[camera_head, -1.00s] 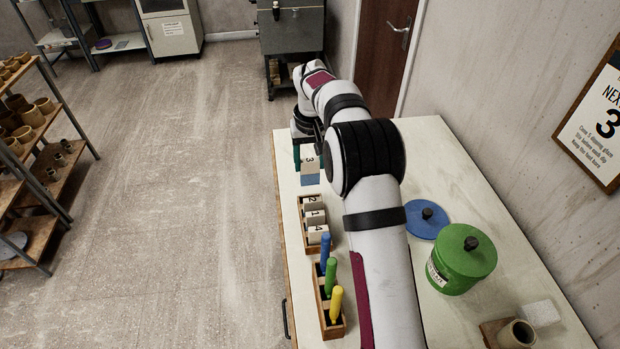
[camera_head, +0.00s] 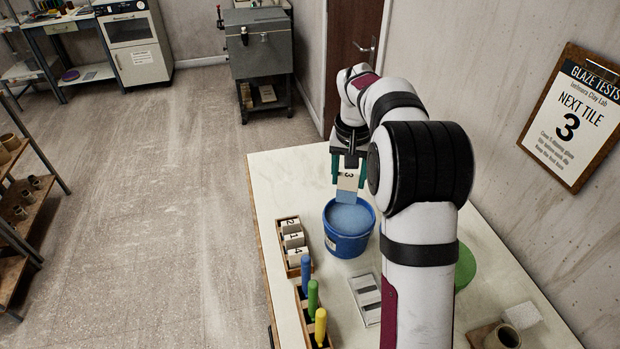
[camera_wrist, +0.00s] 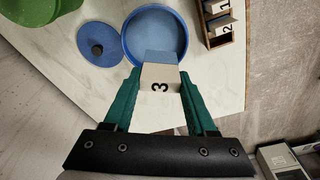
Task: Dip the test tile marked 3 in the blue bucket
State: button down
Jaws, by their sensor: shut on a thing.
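The tile marked 3 (camera_head: 348,182) is held in my gripper (camera_head: 348,172), which is shut on its upper part. The tile is cream above and blue at its lower end. The blue bucket (camera_head: 349,243) stands open on the table with blue glaze inside. In the head view the tile's lower end overlaps the far part of the bucket's opening. In the wrist view the tile (camera_wrist: 160,76) overlaps the near rim of the bucket (camera_wrist: 128,42). I cannot tell whether its end touches the glaze.
A wooden box (camera_head: 293,268) holds tiles 2, 1 and 4. Another holds blue, green and yellow sticks (camera_head: 313,296). A slotted white rack (camera_head: 366,298) lies near the bucket. The blue lid (camera_wrist: 100,52) and green container (camera_wrist: 35,10) are beside it. A wall sign (camera_head: 572,120) reads tile 3.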

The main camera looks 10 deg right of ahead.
aim_at(351, 202)
jog(key=shift+s+d+r, duration=0.1)
jog(key=shift+s+d, duration=0.25)
jog(key=shift+d, duration=0.1)
jog(key=shift+f, duration=3.6)
jog(key=shift+f, duration=0.15)
jog(key=shift+f, duration=0.2)
jog(key=shift+f, duration=0.1)
jog(key=shift+r, duration=2.9)
